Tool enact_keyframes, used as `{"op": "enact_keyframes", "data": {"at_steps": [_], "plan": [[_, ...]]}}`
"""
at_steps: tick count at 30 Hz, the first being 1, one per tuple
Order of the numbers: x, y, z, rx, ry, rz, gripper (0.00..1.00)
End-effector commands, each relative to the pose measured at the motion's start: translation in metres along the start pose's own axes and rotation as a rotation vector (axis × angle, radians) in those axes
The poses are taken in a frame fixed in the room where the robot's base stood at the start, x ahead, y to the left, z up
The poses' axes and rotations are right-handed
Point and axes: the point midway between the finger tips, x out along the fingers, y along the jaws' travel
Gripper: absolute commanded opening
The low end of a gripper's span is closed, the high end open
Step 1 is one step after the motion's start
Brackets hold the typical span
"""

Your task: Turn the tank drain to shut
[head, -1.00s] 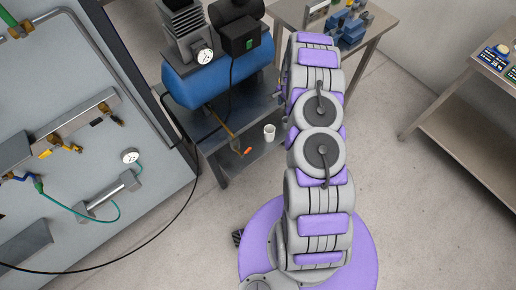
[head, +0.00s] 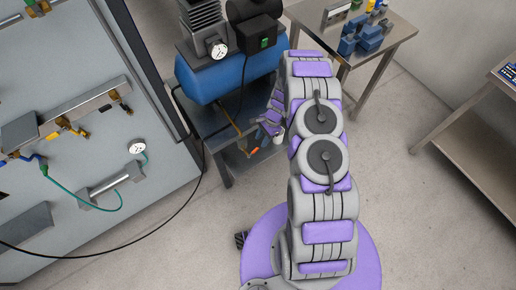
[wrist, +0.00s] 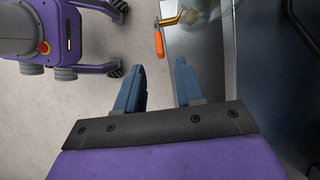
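The tank drain is a brass valve (wrist: 180,17) with an orange handle (wrist: 159,42), at the top of the wrist view. In the head view the orange handle (head: 254,149) shows small below the blue tank (head: 225,82), at the lower end of a brass pipe (head: 236,126). My gripper (wrist: 160,72) is open and empty. Its two blue fingers point toward the handle, which lies apart from them, just beyond the gap. In the head view my purple gripper (head: 272,120) is beside the tank, partly hidden by my arm.
A pale cup (head: 278,140) stands by the drain on the lower shelf. The tank is on a grey metal stand (head: 226,172). A wall panel with valves and gauges (head: 95,145) is at left. A black hose crosses in front of it. Floor is open at lower right.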

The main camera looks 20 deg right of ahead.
Motion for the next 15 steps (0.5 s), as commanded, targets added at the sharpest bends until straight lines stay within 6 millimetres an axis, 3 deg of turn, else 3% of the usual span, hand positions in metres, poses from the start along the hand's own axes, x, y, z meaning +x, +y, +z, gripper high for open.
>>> {"op": "enact_keyframes", "data": {"at_steps": [1, 6, 15], "plan": [[0.013, 0.001, 0.001, 0.0, -0.001, 0.004, 0.37], [0.043, 0.002, -0.001, -0.001, -0.002, 0.002, 0.37], [0.067, 0.001, -0.003, 0.0, -0.004, -0.001, 0.37]]}}
